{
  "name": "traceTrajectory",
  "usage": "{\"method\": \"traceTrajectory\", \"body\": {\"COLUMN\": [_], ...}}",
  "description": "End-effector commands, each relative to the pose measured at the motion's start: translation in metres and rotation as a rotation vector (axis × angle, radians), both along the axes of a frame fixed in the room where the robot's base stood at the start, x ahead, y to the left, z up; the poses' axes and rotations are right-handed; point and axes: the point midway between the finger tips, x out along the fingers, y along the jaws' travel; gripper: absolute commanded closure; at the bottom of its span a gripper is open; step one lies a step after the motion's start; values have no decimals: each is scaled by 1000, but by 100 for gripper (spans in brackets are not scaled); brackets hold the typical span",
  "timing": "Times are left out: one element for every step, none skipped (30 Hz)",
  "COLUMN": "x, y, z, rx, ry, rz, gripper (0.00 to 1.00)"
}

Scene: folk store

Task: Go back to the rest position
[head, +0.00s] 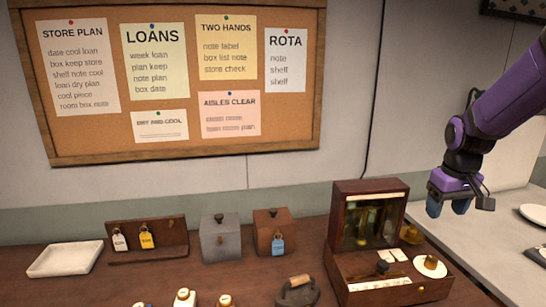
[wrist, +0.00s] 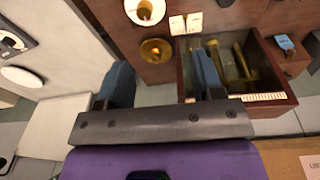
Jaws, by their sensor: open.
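My gripper (head: 447,206) hangs at the right of the head view, above the right end of the brown table and the pale surface beside it. In the wrist view its two blue fingers are spread apart, with nothing seen between them (wrist: 163,80). The dark wooden case (head: 340,222) stands below and left of it, with brass pieces behind its upright front. The case also shows in the wrist view (wrist: 290,98). A brass dish (head: 411,235) is beside the case's upright part. It shows ahead of the fingers in the wrist view (wrist: 157,51).
A white disc (head: 430,266) with a brass piece lies on the case's lower part. A grey box (head: 220,240), a brown box (head: 265,232) with a blue tag and a tag board (head: 175,240) stand further left. A white tray (head: 65,260) is far left. Space around my gripper looks clear.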

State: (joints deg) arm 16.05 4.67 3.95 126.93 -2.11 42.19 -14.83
Motion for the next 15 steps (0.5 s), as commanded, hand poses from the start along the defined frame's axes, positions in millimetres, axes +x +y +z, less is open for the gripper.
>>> {"method": "traceTrajectory", "body": {"x": [-8, -12, -19, -24, -29, -35, -40, -45, -52, -58, -63, -71, -76, -82, -89], "y": [7, 10, 15, 18, 22, 26, 29, 32, 36, 39, 42, 46, 49, 51, 55], "z": [12, 18, 26, 31, 36, 43, 48, 53, 59, 64, 68, 73, 78, 81, 86], "rx": [-5, -7, -9, -10, -10, -12, -12, -12, -13, -13, -12, -12, -11, -10, -9], "ry": [-19, -29, -40, -48, -56, -69, -78, -86, -99, -108, -116, -127, -137, -147, -159], "rz": [-1, -3, -4, -6, -8, -10, -13, -14, -16, -19, -22, -23, -25, -26, -30], "gripper": [39, 39, 39, 39, 39, 39, 39, 39, 39, 39, 39, 39, 39, 39, 39]}}
